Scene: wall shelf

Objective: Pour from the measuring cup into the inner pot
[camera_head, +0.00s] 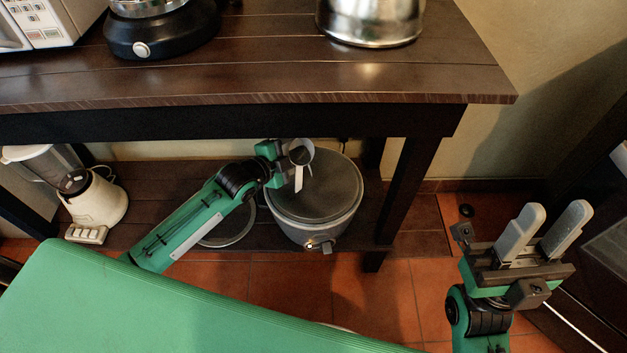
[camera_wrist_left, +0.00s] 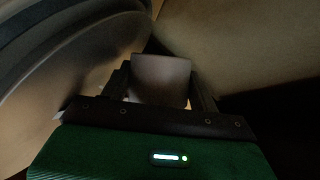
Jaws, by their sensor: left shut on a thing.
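The measuring cup (camera_head: 307,156) is a small light cup with a dark opening and a pale strip hanging down. My left gripper (camera_head: 284,160) is shut on it, above the back left part of the grey cooker (camera_head: 318,233) on the lower shelf. The cup's pale side (camera_wrist_left: 160,78) shows between the fingers in the left wrist view. The cooker's round, dark grey top (camera_head: 335,188) is where the inner pot belongs; I cannot tell its depth. The cup's contents are not visible. My right gripper (camera_head: 540,235) is open and empty, right of the shelf.
The tabletop (camera_head: 270,80) overhangs the lower shelf, and a table leg (camera_head: 402,195) stands right of the cooker. A round rimmed thing (camera_head: 235,236) lies left of the cooker, partly behind my left arm. A blender (camera_head: 95,200) stands farther left.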

